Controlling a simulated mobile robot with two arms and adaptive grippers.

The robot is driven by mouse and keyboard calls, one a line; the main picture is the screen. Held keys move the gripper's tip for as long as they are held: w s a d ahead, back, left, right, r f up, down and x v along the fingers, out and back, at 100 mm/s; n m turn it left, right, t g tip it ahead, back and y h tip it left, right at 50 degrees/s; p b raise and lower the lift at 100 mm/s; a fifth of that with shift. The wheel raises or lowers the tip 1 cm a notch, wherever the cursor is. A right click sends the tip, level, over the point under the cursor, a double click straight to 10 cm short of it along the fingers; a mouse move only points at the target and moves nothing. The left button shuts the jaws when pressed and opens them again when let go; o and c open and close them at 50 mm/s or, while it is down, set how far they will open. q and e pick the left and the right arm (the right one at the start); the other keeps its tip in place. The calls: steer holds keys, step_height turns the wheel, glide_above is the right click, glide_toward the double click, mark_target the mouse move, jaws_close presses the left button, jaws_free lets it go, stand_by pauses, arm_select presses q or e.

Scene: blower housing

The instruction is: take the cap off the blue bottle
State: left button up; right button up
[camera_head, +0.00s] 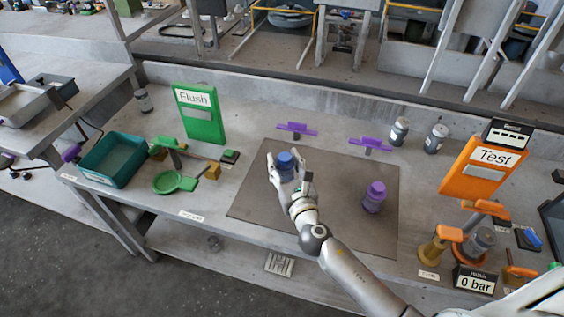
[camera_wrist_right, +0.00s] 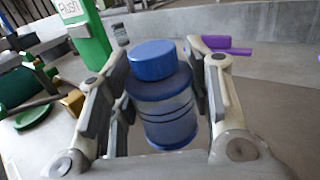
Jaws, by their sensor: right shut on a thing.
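The blue bottle (camera_wrist_right: 165,108) stands upright on the brown mat (camera_head: 330,200) on the bench. Its blue cap (camera_wrist_right: 152,60) is on top, and it also shows in the head view (camera_head: 286,159). My right gripper (camera_head: 289,176) is around the bottle's body, one finger on each side, below the cap. In the wrist view the right gripper (camera_wrist_right: 162,92) is shut on the bottle, with the cap free above the fingers. The lower part of the bottle is partly hidden by the hand in the head view. My left gripper is not in view.
A purple-capped bottle (camera_head: 374,197) stands to the right on the mat. Purple stands (camera_head: 297,130) are behind it. A green Flush sign (camera_head: 200,114) and teal bin (camera_head: 113,160) are left; an orange Test station (camera_head: 480,168) is right. The mat between the bottles is clear.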

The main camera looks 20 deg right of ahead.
steer(key=s+r, duration=0.2)
steer(key=s+r+p, duration=0.1)
steer(key=r, duration=0.2)
steer(key=shift+s+p, duration=0.3)
steer(key=shift+s, duration=0.05)
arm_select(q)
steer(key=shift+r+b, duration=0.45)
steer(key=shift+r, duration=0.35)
arm_select(e)
steer(key=s+r, duration=0.3)
steer(key=s, duration=0.5)
steer(key=shift+s+d, duration=0.2)
steer(key=shift+s, duration=0.1)
steer(key=o, duration=0.4)
steer(key=c, duration=0.7)
steer(key=s, duration=0.2)
steer(key=s+d+r, duration=0.1)
steer(key=s, duration=0.4)
steer(key=shift+s+d+r, duration=0.1)
steer(key=shift+d+r, duration=0.05)
steer(key=shift+r, duration=0.05)
steer(key=shift+c, duration=0.3)
steer(key=shift+s+r, duration=0.2)
steer(key=shift+s, duration=0.2)
